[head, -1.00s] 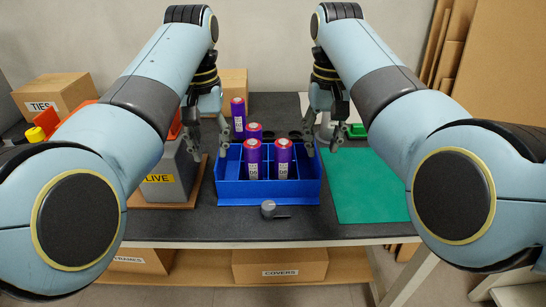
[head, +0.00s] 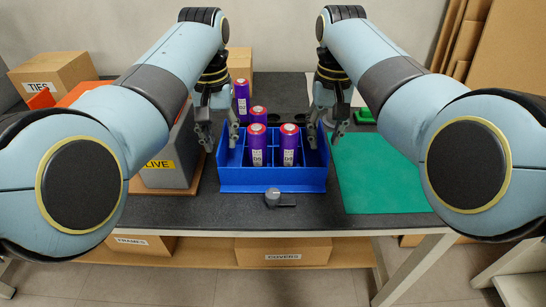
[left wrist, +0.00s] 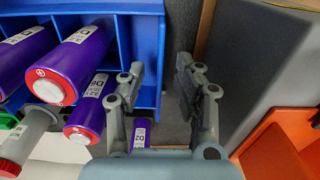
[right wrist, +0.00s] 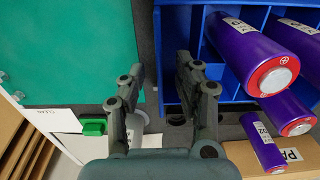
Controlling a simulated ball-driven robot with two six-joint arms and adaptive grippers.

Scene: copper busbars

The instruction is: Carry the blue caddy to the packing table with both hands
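The blue caddy (head: 272,180) stands on the dark bench with purple, red-topped cylinders in some of its compartments; it also shows in the left wrist view (left wrist: 148,45) and right wrist view (right wrist: 172,55). My left gripper (head: 218,138) is open at the caddy's left end. In the left wrist view its fingers (left wrist: 160,85) lie either side of the end wall's line. My right gripper (head: 325,140) is open at the right end, its fingers (right wrist: 160,85) likewise either side of that wall. I cannot tell whether either touches it. I cannot identify the packing table.
A grey box marked LIVE (head: 170,160) stands close left of the caddy. A green mat (head: 380,182) lies to its right. A grey-knobbed part (head: 274,197) lies just in front. A purple cylinder (head: 242,98) stands behind.

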